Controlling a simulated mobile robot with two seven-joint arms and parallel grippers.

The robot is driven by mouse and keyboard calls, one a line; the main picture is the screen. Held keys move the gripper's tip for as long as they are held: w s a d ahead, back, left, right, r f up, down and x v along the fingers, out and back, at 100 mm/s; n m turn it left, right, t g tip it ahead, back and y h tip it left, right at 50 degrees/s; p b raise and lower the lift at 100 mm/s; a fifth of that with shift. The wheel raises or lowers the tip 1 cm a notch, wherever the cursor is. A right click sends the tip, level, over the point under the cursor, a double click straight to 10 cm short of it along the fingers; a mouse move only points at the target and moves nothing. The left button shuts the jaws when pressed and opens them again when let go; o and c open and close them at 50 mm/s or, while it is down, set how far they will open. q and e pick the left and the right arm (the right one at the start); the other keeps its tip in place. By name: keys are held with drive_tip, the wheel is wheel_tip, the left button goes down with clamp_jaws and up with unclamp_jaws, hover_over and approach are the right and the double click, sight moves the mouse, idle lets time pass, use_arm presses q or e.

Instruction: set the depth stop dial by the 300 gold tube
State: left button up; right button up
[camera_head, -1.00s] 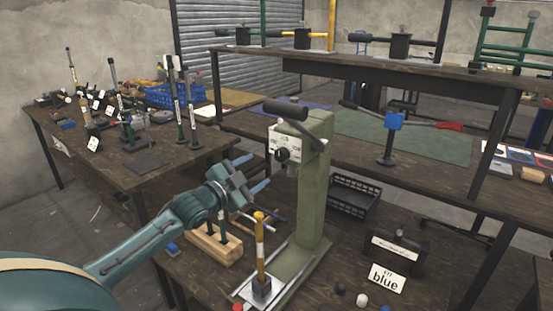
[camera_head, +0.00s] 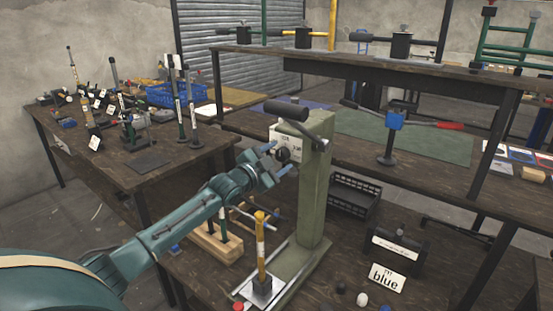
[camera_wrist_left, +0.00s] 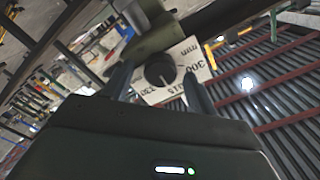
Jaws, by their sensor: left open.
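The depth stop dial is a black knob (camera_head: 283,155) on a white plate (camera_head: 289,134) on the green press column (camera_head: 313,190). In the left wrist view the knob (camera_wrist_left: 160,70) stands before the plate (camera_wrist_left: 191,52), which reads 300, 315 and 330 mm, upside down. My left gripper (camera_head: 285,157) is open at the dial. In the wrist view its fingers appear on either side of the knob, with gaps. A gold tube (camera_head: 261,250) stands upright on the press base, below the gripper. I do not see my right gripper.
A wooden block (camera_head: 213,244) with upright tools stands left of the press. A black crate (camera_head: 352,196) and a "blue" card (camera_head: 388,278) are to its right. Small caps lie near the front.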

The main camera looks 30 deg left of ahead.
use_arm(q)
drive_tip(key=shift+c, duration=0.4)
drive_tip(key=c, duration=0.8)
drive_tip(key=shift+c, duration=0.6)
use_arm(e)
drive_tip(key=shift+a+r, duration=0.1)
drive_tip(key=shift+a, duration=0.1)
